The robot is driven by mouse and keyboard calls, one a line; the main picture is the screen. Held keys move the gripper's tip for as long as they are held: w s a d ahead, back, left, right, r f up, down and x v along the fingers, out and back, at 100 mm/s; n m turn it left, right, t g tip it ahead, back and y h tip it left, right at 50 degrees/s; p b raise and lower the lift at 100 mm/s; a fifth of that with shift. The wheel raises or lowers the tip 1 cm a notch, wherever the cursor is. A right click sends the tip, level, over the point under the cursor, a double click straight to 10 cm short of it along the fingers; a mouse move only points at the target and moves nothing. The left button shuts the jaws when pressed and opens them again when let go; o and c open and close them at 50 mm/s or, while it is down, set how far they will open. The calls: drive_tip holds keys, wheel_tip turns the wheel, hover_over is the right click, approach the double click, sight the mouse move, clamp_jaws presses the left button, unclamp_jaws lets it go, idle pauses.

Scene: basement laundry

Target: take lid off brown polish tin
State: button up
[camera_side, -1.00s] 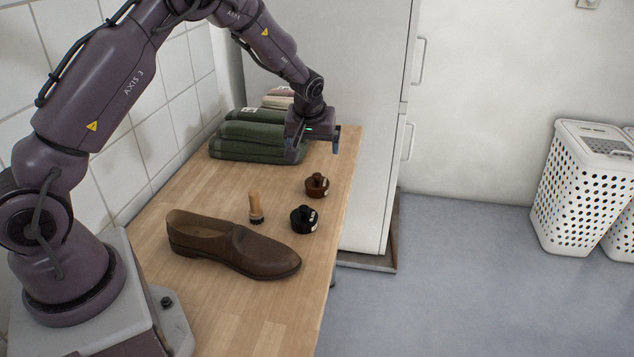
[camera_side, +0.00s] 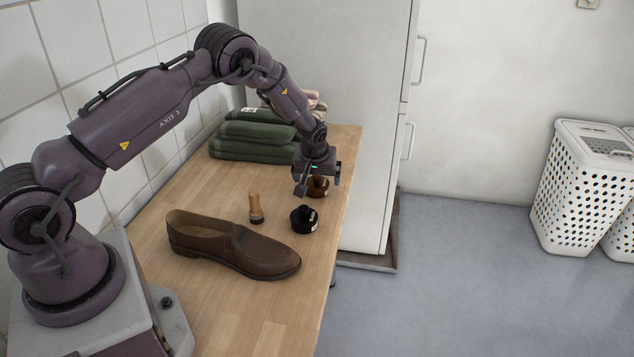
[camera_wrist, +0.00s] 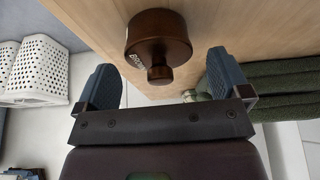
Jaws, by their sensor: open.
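The brown polish tin (camera_side: 319,187) stands on the wooden worktop, partly hidden behind my gripper in the side view. In the wrist view the brown tin (camera_wrist: 157,40) shows its knobbed lid on and a white label on its side. My gripper (camera_side: 318,190) is over the tin, pointing down. In the wrist view my gripper (camera_wrist: 162,85) is open, with one finger on each side of the lid's knob and nothing held. I cannot tell how far above the knob the fingertips are. A black tin (camera_side: 304,219) stands just in front of the brown one.
A brown shoe (camera_side: 232,245) and a small wooden-handled brush (camera_side: 255,208) lie and stand on the worktop (camera_side: 200,300). Folded green towels (camera_side: 250,140) are stacked at the back. A white cabinet (camera_side: 330,70) stands behind; white baskets (camera_side: 580,185) are on the floor.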

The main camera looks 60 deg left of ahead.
drive_tip(key=shift+f, duration=0.1)
drive_tip(key=shift+c, duration=0.4)
drive_tip(key=c, duration=0.9)
